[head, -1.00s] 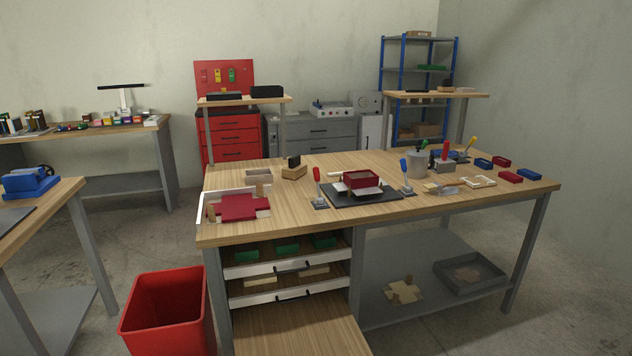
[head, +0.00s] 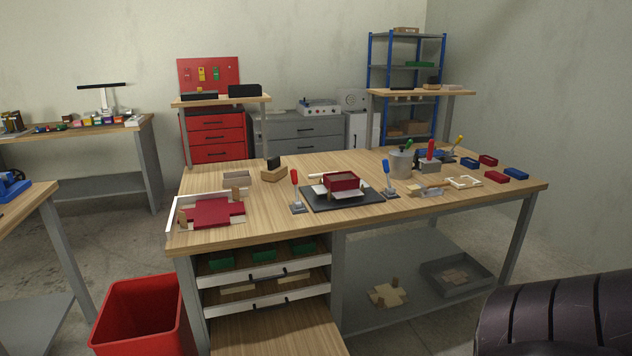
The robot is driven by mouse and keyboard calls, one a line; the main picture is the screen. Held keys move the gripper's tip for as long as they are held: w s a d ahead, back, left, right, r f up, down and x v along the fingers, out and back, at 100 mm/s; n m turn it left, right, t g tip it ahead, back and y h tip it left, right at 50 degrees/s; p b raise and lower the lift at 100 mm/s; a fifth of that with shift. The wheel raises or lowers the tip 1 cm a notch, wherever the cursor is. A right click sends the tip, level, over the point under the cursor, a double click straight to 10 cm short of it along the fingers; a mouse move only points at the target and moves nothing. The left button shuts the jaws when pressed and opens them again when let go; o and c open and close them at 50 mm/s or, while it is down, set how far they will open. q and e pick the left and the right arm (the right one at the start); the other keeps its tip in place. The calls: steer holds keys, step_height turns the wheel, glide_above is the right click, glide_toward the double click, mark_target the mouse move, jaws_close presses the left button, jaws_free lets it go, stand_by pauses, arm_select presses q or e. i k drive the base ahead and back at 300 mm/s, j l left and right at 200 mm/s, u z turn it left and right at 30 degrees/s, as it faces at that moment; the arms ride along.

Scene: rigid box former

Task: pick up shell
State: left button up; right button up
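A dark red box shell (head: 341,181) sits on a black mat (head: 370,196) near the middle of the wooden table, with white flaps spread under it. A flat red cross-shaped blank (head: 214,212) lies in a white-edged tray (head: 173,213) at the table's left end. I cannot tell for certain which thing the task means by the shell. Neither gripper is in view. A dark ribbed part of my own arm shows at the lower right, well in front of the table.
A red-handled tool (head: 295,192) and a blue-handled tool (head: 388,180) stand on either side of the mat. A grey pot (head: 401,164) and small red and blue boxes (head: 496,177) are to the right. A red bin (head: 143,314) stands on the floor at left.

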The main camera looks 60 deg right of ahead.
mark_target(334, 176)
steer(key=k+l+u, duration=0.2)
steer(key=l, duration=0.2)
steer(key=l+u, duration=0.2)
steer(key=l, duration=0.25)
steer(key=k+l+u, duration=0.15)
steer(key=l, duration=0.25)
steer(key=k+l+u, duration=0.2)
steer(key=l, duration=0.15)
steer(key=k+l, duration=0.15)
steer(key=l, duration=0.25)
steer(key=k+l+u, duration=0.1)
steer(key=l, duration=0.3)
steer(key=k+l, duration=0.3)
steer(key=k+l+u, duration=0.1)
steer(key=l, duration=0.35)
steer(key=k+l, duration=0.05)
